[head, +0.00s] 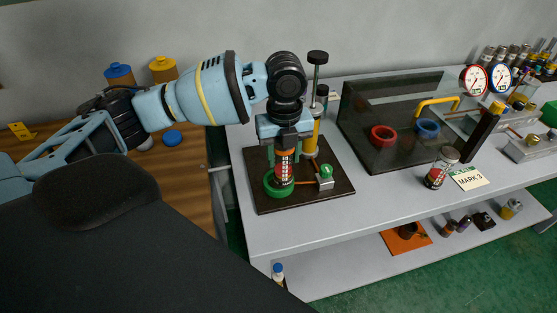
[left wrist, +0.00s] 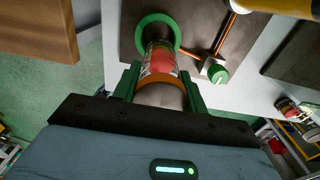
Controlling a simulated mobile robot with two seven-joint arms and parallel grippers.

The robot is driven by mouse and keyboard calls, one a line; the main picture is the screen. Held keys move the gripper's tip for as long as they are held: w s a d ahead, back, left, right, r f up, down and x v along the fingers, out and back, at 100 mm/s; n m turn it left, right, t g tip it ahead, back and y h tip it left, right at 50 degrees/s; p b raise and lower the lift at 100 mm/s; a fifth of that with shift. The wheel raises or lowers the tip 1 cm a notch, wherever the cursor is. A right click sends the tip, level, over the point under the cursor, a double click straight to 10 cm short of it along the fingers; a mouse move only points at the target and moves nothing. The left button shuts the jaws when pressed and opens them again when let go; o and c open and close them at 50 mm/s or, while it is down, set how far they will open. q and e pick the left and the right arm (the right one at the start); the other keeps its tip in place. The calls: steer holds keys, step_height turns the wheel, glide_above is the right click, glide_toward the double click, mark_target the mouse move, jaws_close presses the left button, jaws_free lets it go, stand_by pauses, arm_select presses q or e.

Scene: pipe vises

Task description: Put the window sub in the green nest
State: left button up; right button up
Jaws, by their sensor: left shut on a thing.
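The window sub (head: 284,172) is an upright cylinder with a clear, red-filled window and orange bands. My left gripper (head: 285,148) is shut on its upper part from above. The green nest (head: 270,188) is a ring on the dark board, and the sub's lower end shows within its outline. In the left wrist view, the sub (left wrist: 160,55) stands between the fingers (left wrist: 160,90) and its far end meets the green ring (left wrist: 145,20). I cannot tell whether it is fully seated. My right gripper is not in view.
The dark board (head: 330,197) also bears a green-knobbed valve (head: 326,172) and a yellow column close behind my gripper. To the right are a clear-walled station with a red ring (head: 383,135) and a blue ring (head: 428,128), a similar windowed cylinder (head: 437,172) and a card (head: 470,178).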

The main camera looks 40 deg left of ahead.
mark_target(279, 162)
arm_select(q)
steer(key=shift+w+a, duration=0.15)
steer(key=shift+a, duration=0.2)
steer(key=f, duration=0.1)
steer(key=a+f, duration=0.1)
steer(key=f, duration=0.1)
steer(key=shift+w, duration=0.1)
steer(key=shift+f, duration=0.25)
steer(key=shift+f, duration=0.1)
steer(key=o, duration=1.3)
steer(key=shift+f, duration=0.1)
step_height(279, 162, up, 12)
steer(key=shift+r+p, duration=0.15)
steer(key=shift+p, duration=0.25)
